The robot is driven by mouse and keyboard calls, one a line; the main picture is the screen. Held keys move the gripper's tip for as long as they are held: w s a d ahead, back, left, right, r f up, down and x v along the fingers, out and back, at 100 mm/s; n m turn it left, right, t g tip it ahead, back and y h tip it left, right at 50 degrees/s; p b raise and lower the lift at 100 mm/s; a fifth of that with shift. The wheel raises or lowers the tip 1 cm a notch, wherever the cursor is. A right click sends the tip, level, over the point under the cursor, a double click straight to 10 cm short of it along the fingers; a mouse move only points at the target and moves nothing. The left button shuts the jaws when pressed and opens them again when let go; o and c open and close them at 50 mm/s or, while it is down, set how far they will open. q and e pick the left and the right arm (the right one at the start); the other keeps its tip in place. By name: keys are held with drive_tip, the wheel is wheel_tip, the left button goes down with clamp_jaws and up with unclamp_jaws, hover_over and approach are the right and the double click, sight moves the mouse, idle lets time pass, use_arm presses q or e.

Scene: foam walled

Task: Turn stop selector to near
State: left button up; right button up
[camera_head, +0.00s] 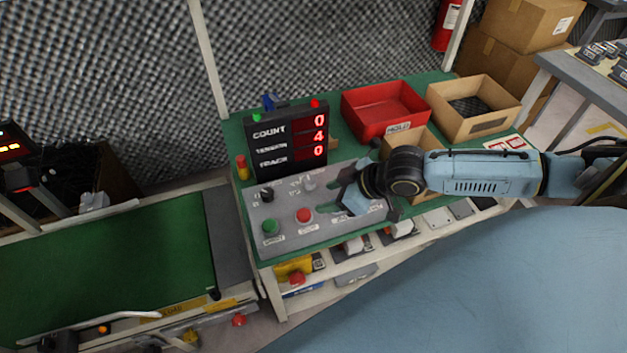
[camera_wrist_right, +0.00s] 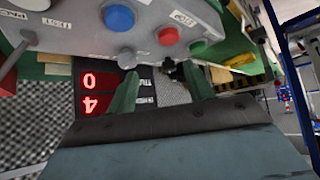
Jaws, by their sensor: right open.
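The grey control panel (camera_head: 340,223) lies on the green bench top. It carries a grey knob (camera_head: 309,182) and a black knob (camera_head: 267,193) at the back, with a green button (camera_head: 270,227) and a red button (camera_head: 304,215) in front. The labels are too small to tell which knob is the stop selector. My right gripper (camera_head: 338,191) is open over the panel, right of the grey knob. In the right wrist view, the grey knob (camera_wrist_right: 127,58) and black knob (camera_wrist_right: 168,65) show beyond the open, empty fingers. My left gripper is not in view.
A display (camera_head: 287,141) reading 0, 4, 0 stands behind the knobs. A red bin (camera_head: 383,112) and a cardboard tray (camera_head: 473,107) stand at the back right. A blue button (camera_wrist_right: 118,17) shows in the wrist view. A green conveyor (camera_head: 105,262) lies left.

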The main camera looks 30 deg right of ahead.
approach(310, 180)
drive_tip(key=s+r, duration=0.3)
drive_tip(key=d, duration=0.2)
drive_tip(key=shift+m, duration=0.4)
drive_tip(key=b+x, duration=0.4)
drive_tip(key=x, duration=0.8)
drive_tip(key=shift+w+a, duration=0.15)
drive_tip(key=shift+w, duration=0.1)
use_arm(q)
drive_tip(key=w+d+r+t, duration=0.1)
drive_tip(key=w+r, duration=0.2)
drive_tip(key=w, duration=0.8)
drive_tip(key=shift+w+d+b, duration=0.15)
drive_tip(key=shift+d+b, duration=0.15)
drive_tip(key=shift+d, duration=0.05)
use_arm(e)
drive_tip(key=shift+w+a+f, duration=0.2)
drive_tip(key=shift+w+f, duration=0.05)
drive_tip(key=shift+w, duration=0.05)
drive_tip(key=c, duration=1)
